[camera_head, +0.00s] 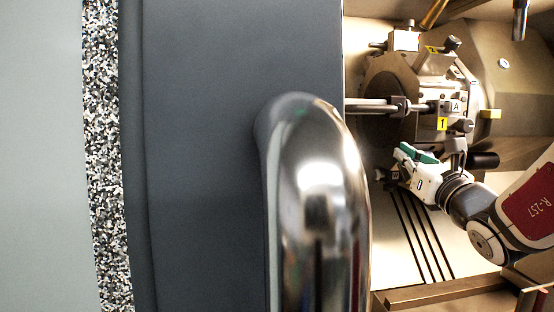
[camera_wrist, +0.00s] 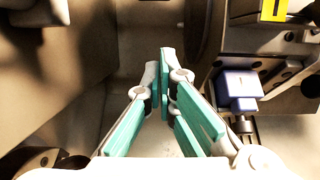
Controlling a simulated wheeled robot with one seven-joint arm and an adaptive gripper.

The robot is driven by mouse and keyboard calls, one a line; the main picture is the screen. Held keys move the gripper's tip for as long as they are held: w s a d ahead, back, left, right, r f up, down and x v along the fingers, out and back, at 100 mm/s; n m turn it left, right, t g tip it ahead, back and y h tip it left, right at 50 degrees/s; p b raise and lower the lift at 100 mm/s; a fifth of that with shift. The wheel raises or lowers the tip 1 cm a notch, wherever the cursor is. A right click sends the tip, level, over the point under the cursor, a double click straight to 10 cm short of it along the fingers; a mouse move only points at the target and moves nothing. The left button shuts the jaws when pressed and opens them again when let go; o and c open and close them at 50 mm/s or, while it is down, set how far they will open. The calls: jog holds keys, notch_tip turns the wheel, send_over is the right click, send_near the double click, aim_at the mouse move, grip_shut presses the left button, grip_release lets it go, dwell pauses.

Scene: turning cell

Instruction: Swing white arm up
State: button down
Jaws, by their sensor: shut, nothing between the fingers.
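My gripper (camera_head: 414,154) is inside the machine, just below the tool turret (camera_head: 392,78), in the head view. Its green-padded fingers also show in the wrist view (camera_wrist: 165,75), shut with nothing between them. I cannot make out a white arm apart from my own pale gripper parts in either view. A blue-violet block (camera_wrist: 238,88) sits to the right of the fingers in the wrist view, apart from them. A small dark part (camera_head: 386,173) is just left of my gripper in the head view; whether they touch is unclear.
A grey door (camera_head: 210,150) with a thick shiny handle (camera_head: 318,190) fills the middle of the head view and hides the machine's left side. Tool holders, one labelled 1 (camera_head: 442,124), stick out above my gripper. A grooved pale floor (camera_head: 415,245) lies below.

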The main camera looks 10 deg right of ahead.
jog(key=shift+w+r+p, duration=0.2)
jog(key=shift+r+p, duration=0.1)
jog(key=shift+r, duration=0.4)
jog(key=shift+w+r+p, duration=0.2)
jog(key=shift+r+p, duration=0.05)
jog(key=shift+r, duration=0.5)
jog(key=shift+w+r+p, duration=0.2)
jog(key=shift+r+p, duration=0.1)
jog(key=shift+r, duration=0.4)
jog(key=shift+d, duration=0.1)
